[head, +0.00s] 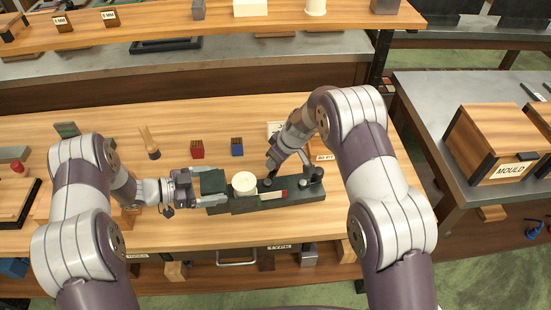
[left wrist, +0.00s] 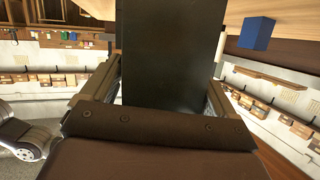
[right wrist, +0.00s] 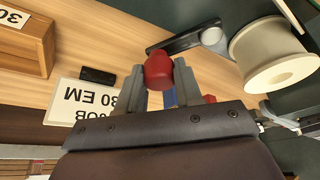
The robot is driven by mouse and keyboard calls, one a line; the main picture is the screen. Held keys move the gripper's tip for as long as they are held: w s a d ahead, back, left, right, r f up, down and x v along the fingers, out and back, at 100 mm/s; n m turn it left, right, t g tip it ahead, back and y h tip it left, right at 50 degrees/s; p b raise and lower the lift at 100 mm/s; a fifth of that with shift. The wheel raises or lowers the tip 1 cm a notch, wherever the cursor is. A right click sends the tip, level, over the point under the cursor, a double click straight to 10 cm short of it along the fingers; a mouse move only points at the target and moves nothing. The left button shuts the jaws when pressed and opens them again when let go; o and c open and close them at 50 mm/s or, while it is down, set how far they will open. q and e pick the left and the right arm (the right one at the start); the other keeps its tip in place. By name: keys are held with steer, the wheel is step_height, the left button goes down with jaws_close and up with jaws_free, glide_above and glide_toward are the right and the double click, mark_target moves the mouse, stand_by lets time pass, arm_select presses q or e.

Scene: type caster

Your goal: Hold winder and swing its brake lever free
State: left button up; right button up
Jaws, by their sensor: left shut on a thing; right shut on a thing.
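The winder is a long dark green unit (head: 300,193) lying on the wooden bench, with a cream spool (head: 244,182) on it. My left gripper (head: 215,187) is shut on the raised dark green block at the winder's left end; that block (left wrist: 172,55) fills the space between the fingers in the left wrist view. My right gripper (head: 287,166) is over the winder, right of the spool. In the right wrist view its fingers are shut on a red knob (right wrist: 158,70), apparently the lever's. The spool (right wrist: 272,58) stands close by. A black arm (right wrist: 185,40) with a grey end lies beyond the knob.
A red block (head: 197,149) and a blue block (head: 237,147) stand behind the winder. A label card (right wrist: 92,112) stands near my right gripper. A shelf (head: 220,32) runs along the back. A mould box (head: 497,145) is on the side table at right.

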steer(key=shift+s+a+f, duration=0.1)
steer(key=shift+s+f, duration=0.15)
steer(key=shift+s, duration=0.05)
steer(key=o, duration=0.9)
steer(key=shift+o, duration=0.4)
steer(key=shift+w+r, duration=0.1)
steer(key=shift+w, duration=0.05)
steer(key=v, duration=1.2)
steer(key=shift+w, duration=0.1)
